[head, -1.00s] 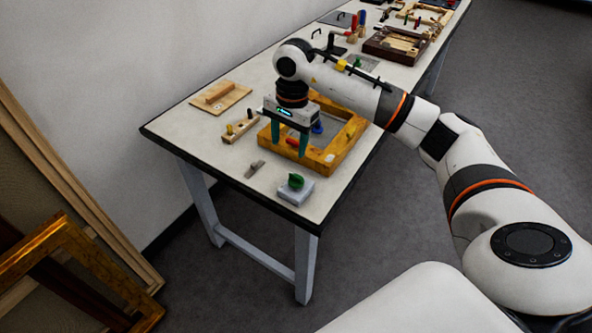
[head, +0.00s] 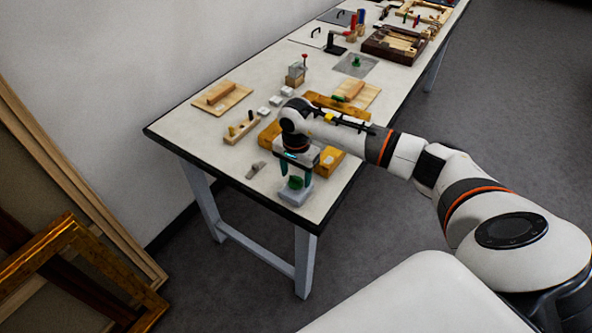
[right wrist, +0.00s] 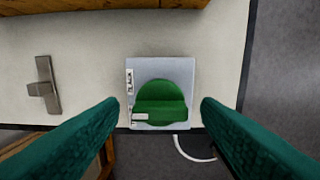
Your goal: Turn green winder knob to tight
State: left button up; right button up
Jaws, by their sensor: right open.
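The green winder knob (head: 296,182) sits on a grey block (head: 289,197) near the front corner of the bench. In the right wrist view the round knob (right wrist: 160,103) has a raised grip bar lying roughly crosswise, with a small white mark at its left end. The block's label (right wrist: 129,82) reads "SLACK" at upper left; lower lettering is too small to read. My right gripper (head: 295,178) points down over the knob, its green fingers open on either side. In the right wrist view the fingers (right wrist: 160,120) stand apart from the knob. My left gripper is not in view.
A golden wooden frame (head: 329,166) lies just behind the block, partly hidden by my right arm. A small metal piece (head: 255,170) lies to the left. The bench edge is close in front. Gilt frames (head: 75,245) lean at lower left.

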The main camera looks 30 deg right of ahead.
jog(key=shift+c, duration=0.6)
jog(key=c, duration=0.9)
jog(key=shift+o, duration=0.2)
